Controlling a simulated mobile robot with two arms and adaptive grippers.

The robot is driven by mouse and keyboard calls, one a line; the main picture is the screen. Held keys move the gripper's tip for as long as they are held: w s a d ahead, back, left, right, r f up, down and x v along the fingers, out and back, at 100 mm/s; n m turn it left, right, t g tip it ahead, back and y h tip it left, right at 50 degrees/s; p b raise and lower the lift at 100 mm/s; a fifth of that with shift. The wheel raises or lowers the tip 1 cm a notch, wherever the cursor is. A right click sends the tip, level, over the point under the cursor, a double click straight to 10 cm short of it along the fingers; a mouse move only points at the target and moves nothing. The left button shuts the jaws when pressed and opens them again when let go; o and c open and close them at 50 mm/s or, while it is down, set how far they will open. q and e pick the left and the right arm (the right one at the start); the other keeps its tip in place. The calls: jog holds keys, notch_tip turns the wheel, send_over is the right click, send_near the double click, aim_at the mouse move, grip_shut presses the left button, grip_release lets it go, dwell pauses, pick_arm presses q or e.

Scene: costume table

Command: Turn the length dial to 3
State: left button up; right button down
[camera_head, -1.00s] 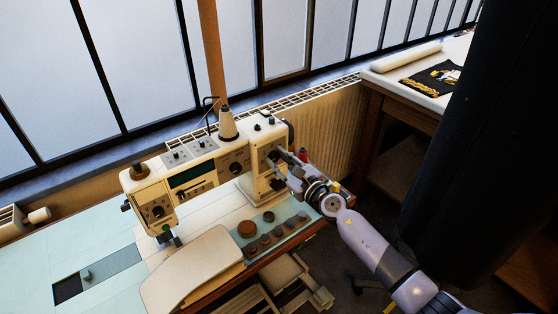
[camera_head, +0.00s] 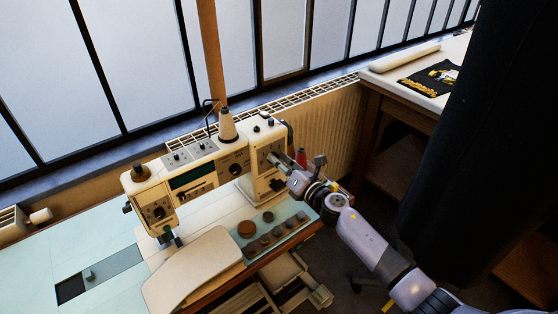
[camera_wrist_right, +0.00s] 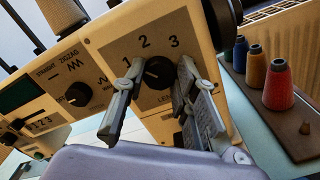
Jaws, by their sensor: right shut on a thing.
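The sewing machine (camera_head: 205,170) stands on the table, its cream right column facing me. In the right wrist view the black length dial (camera_wrist_right: 158,72) sits on the panel below the printed numbers 1, 2 and 3 (camera_wrist_right: 174,41). My right gripper (camera_wrist_right: 158,82) has one grey finger on each side of the dial and is shut on it. I cannot clearly read the dial's pointer. In the head view the right gripper (camera_head: 279,161) is at the column's front and hides most of the dial. My left gripper is not in view.
A zigzag dial (camera_wrist_right: 78,94) is left of the length dial. Several thread cones (camera_wrist_right: 278,86) stand on a board at the right. A teal mat (camera_head: 288,222) with several round pieces lies in front of the machine. A radiator (camera_head: 335,125) is behind it.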

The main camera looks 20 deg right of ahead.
jog(key=m, duration=0.4)
jog(key=shift+m+p, duration=0.3)
jog(key=shift+p, duration=0.1)
jog(key=m+p, duration=0.1)
jog(key=m, duration=0.3)
jog(key=shift+f+m, duration=0.1)
jog(key=shift+m, duration=0.2)
jog(key=m+p, duration=0.1)
jog(key=m, duration=0.3)
jog(key=shift+f+m, duration=0.1)
jog(key=shift+m, duration=0.2)
jog(key=shift+f+m+p, duration=0.15)
jog(key=shift+m+p, duration=0.3)
jog(key=shift+m, duration=1.55)
jog(key=c, duration=1.3)
grip_release()
